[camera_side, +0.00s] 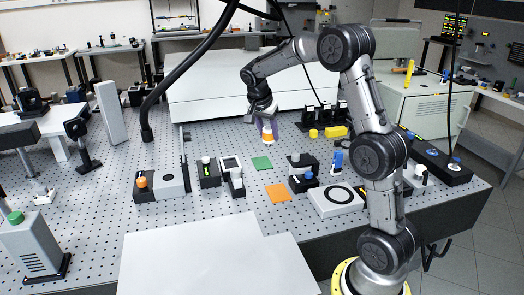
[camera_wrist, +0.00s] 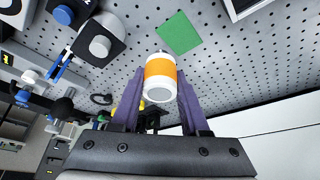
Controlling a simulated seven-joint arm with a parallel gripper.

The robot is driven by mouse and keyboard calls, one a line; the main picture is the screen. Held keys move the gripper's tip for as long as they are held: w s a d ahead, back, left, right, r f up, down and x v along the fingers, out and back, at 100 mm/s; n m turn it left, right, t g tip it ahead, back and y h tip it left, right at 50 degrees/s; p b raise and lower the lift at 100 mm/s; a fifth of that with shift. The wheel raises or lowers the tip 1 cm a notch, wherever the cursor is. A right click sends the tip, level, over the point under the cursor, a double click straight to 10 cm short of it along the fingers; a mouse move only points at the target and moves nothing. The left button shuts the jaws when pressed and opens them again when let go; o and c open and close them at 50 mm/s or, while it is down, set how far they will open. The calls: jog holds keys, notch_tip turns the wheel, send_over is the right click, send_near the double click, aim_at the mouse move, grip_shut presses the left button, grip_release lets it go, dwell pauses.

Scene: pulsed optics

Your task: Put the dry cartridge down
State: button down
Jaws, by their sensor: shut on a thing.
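A white cartridge with an orange band (camera_side: 268,139) is held between the purple fingers of my gripper (camera_side: 266,127), behind the green square in the side view. A flat orange square (camera_side: 278,193) lies nearer the side camera.
The perforated optical table (camera_side: 225,135) is bare around the cartridge. Black and white optics devices (camera_side: 232,178) stand left of the squares. A white box with a black ring (camera_side: 338,199) and a blue-topped post (camera_side: 338,160) stand to the right. Yellow blocks (camera_side: 335,131) lie right of my gripper.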

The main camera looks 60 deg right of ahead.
jog(key=w+f, duration=0.1)
jog(key=w+d+f, duration=0.1)
jog(key=f, duration=0.1)
jog(key=w+d+f, duration=0.1)
jog(key=f, duration=0.1)
jog(key=shift+w+d+f, duration=0.25)
jog(key=shift+f, duration=1.55)
jog(key=shift+f, duration=0.1)
jog(key=shift+c, duration=2)
grip_release()
